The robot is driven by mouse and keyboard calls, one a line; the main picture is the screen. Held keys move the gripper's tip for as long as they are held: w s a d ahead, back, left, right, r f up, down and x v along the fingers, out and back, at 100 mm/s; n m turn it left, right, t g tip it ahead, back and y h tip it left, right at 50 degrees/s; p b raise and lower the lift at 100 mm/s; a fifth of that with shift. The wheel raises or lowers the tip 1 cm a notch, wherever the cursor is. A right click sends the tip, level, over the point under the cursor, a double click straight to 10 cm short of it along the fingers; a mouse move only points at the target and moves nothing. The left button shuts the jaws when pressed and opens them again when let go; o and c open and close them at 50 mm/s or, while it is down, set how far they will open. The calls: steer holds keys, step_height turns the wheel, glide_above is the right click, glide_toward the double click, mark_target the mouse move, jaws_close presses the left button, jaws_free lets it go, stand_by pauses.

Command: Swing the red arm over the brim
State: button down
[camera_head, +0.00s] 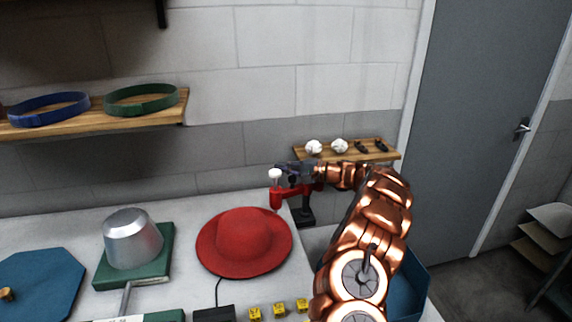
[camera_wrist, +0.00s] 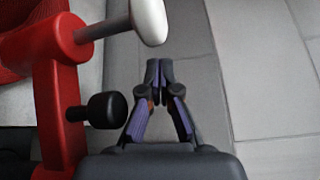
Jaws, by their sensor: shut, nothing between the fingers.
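The red arm (camera_head: 292,190) stands on a dark post at the right edge of the table, to the right of the red hat. It carries a white-tipped part at its left end and lies beside the brim, not visibly over it. The red hat (camera_head: 243,238) lies brim down on the table. In the wrist view the red arm (camera_wrist: 58,90) fills the left side, with a pale rounded tip (camera_wrist: 149,20) and a black knob (camera_wrist: 104,111). My gripper (camera_wrist: 159,68) is shut and empty, to the right of the red arm and apart from the knob. It is small and partly hidden in the head view.
A metal hat block (camera_head: 132,240) on a green base stands left of the hat. Several yellow blocks (camera_head: 278,310) line the front. A wall shelf (camera_head: 376,150) with pale flowers sits behind my arm. A blue bin (camera_head: 414,285) stands at right.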

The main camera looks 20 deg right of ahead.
steer(key=shift+s+a+r+p, duration=0.15)
steer(key=shift+s+a+p, duration=0.15)
steer(key=shift+s, duration=0.25)
steer(key=shift+s+a+r+p, duration=0.15)
steer(key=shift+s+a+p, duration=0.1)
steer(key=shift+s, duration=0.3)
steer(key=shift+f, duration=0.1)
